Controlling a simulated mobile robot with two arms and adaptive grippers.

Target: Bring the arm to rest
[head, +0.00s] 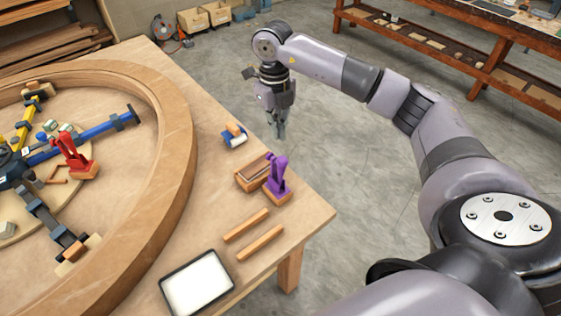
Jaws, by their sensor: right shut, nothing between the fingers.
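My right arm comes in from the right of the head view and bends down at the wrist. Its gripper (279,131) points downward, shut and empty. It appears over the grey floor, just past the right edge of the wooden table (305,213), apart from everything on the table. My left gripper is not in view.
A curved wooden lamination (177,165) fills the table's left, around blue, yellow and red clamps. Near the right edge are a blue-and-wood roller (234,135), a purple clamp (277,180), two wooden sticks (260,243) and a white tray (163,284). A workbench (440,45) stands behind.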

